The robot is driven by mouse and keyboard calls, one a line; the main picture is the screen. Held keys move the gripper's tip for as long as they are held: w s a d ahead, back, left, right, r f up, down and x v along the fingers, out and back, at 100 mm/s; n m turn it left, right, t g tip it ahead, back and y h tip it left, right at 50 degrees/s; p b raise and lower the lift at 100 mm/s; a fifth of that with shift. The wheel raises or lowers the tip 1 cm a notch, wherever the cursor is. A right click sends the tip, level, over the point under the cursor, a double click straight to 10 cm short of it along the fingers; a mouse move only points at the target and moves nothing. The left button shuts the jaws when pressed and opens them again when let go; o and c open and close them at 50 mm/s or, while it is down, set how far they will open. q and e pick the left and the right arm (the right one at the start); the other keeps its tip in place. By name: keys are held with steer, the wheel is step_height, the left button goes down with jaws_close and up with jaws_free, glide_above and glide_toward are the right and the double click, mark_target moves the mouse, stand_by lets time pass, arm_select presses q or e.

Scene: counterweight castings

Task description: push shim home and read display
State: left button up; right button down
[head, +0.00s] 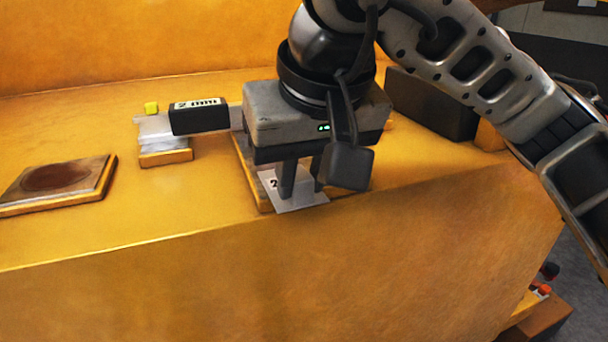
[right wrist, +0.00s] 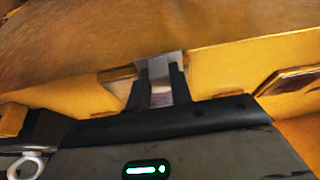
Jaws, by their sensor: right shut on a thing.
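My right gripper (head: 300,183) points down and is shut on a thin pale metal shim (head: 303,200) with a dark mark like a "2". The shim lies low, over a yellow-edged pad on the yellow ledge. In the right wrist view the gripper's fingers (right wrist: 160,92) close on the shim (right wrist: 165,66), which sticks out beyond them. A black box with a white label or display (head: 198,116) stands left of the gripper; it seems to read "2 mm", but the characters are small. How far in the shim sits is hidden by the gripper. My left gripper is not in view.
A plate with a brown round patch (head: 57,178) lies at left. A dark block (head: 430,103) stands behind at right. The ledge's front edge is close.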

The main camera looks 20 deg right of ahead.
steer(key=shift+w+d, duration=0.15)
steer(key=shift+w, duration=0.9)
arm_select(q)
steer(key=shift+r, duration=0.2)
arm_select(e)
steer(key=shift+w+d, duration=0.1)
steer(key=shift+w, duration=0.75)
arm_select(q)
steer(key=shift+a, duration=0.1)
arm_select(e)
steer(key=shift+w+d, duration=0.1)
steer(key=shift+w, duration=0.5)
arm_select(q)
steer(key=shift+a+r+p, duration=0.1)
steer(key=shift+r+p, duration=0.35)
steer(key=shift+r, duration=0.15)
arm_select(e)
steer(key=shift+w+d, duration=0.2)
steer(key=shift+w, duration=1.25)
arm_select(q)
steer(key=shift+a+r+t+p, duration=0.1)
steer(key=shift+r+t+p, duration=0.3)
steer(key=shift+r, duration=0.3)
arm_select(e)
steer(key=shift+w, duration=0.9)
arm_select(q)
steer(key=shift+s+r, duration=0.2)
arm_select(e)
steer(key=shift+w+d, duration=0.15)
steer(key=shift+w, duration=0.4)
